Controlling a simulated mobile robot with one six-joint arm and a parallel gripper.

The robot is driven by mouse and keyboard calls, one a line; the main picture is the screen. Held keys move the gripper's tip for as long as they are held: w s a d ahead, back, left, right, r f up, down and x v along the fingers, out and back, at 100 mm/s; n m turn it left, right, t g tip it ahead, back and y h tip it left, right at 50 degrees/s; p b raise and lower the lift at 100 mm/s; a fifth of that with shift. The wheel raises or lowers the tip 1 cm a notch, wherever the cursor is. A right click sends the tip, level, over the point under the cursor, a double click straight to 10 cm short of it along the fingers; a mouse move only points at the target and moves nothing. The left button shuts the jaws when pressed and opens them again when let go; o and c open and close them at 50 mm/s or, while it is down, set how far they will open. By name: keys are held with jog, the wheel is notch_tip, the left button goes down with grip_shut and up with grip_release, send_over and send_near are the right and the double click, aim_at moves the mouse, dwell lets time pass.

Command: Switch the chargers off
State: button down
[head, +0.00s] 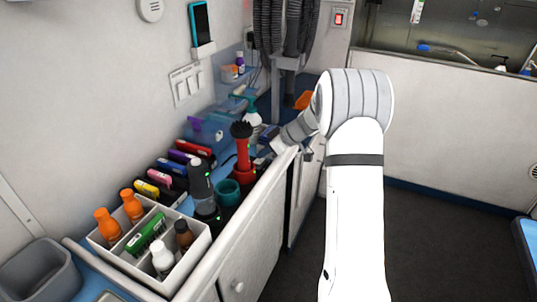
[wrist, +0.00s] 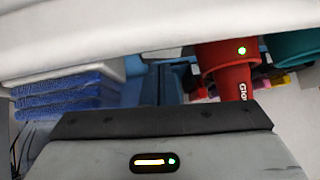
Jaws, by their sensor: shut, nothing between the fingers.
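A white wall plate (head: 186,85) with several rocker switches is on the left wall, its label too small to read. A single red switch (head: 340,18) is on another plate at the top. On the counter a red device with a black top (head: 243,150) stands beside a dark clipper (head: 201,180) and a teal cup-like item (head: 229,191). In the wrist view the red device (wrist: 226,68) shows a lit green light. My gripper (wrist: 165,85) is shut and empty, low over the counter's far part, beyond the red device and away from the wall plate. In the head view my arm partly hides it.
A white divided box (head: 120,262) of bottles stands at the near counter end, beside a grey bin (head: 42,272). A phone (head: 200,25) hangs above the wall plate. Dark hoses (head: 268,30) hang behind. Folded blue towels (wrist: 68,97) lie near my gripper. The floor at right is clear.

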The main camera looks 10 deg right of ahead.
jog(key=r, duration=0.3)
jog(key=shift+w+d+r, duration=0.15)
jog(key=shift+w+r, duration=0.05)
jog(key=shift+r, duration=0.1)
jog(key=v, duration=1)
jog(key=shift+w+d+f, duration=0.15)
jog(key=shift+d, duration=0.05)
jog(key=s+a+f+m+g+h, duration=0.1)
jog(key=s+a+m+h, duration=0.1)
jog(key=s, duration=0.9)
jog(key=s+a+m+g+h, duration=0.1)
jog(key=s+a+m+h, duration=0.2)
jog(key=s, duration=0.9)
jog(key=s+a+f+m+h, duration=0.1)
jog(key=s+m, duration=0.4)
jog(key=s, duration=0.6)
jog(key=a+h, duration=0.1)
jog(key=a, duration=0.1)
jog(key=shift+s+a+f+g+h, duration=0.3)
jog(key=shift+s+a+g, duration=0.05)
jog(key=shift+s+g, duration=0.05)
